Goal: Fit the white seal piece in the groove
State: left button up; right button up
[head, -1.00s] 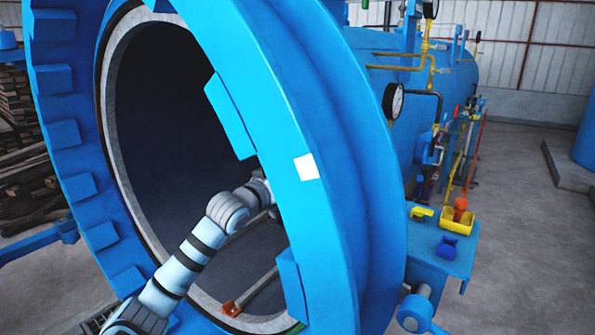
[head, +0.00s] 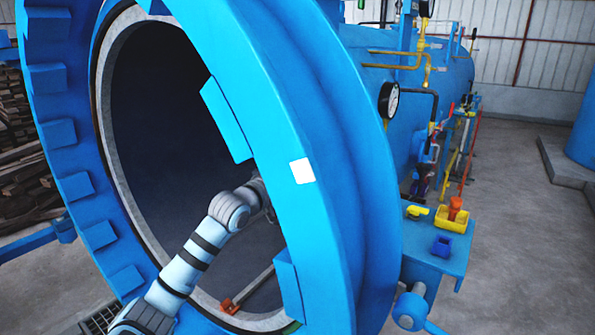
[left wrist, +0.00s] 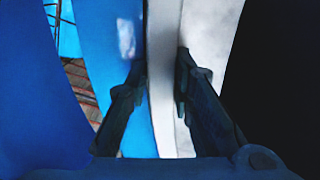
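A small white square (head: 302,171) lies on the face of the blue door ring (head: 335,240) in the head view; I cannot tell whether it is the seal piece. My left arm reaches into the round opening, and its gripper is hidden behind the ring there. In the left wrist view the two dark fingers of my left gripper (left wrist: 162,72) stand apart on either side of a pale grey-white band (left wrist: 164,110). Blue metal is left of the band, a whiter surface right. I cannot tell whether the fingers touch the band, or make out the groove. My right gripper is not in view.
The pale inner rim (head: 112,150) surrounds the dark opening. A rod with a red end (head: 228,306) lies low inside. A pressure gauge (head: 388,99) stands behind the ring.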

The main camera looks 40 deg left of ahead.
pick_arm(q)
jog(key=shift+s, duration=0.25)
jog(key=shift+s, duration=0.3)
jog(key=shift+c, duration=0.2)
grip_shut()
jog(key=shift+w+r+p, duration=0.1)
jog(key=shift+w+p, duration=0.2)
jog(key=shift+p, duration=0.3)
dwell(0.5)
dwell(0.5)
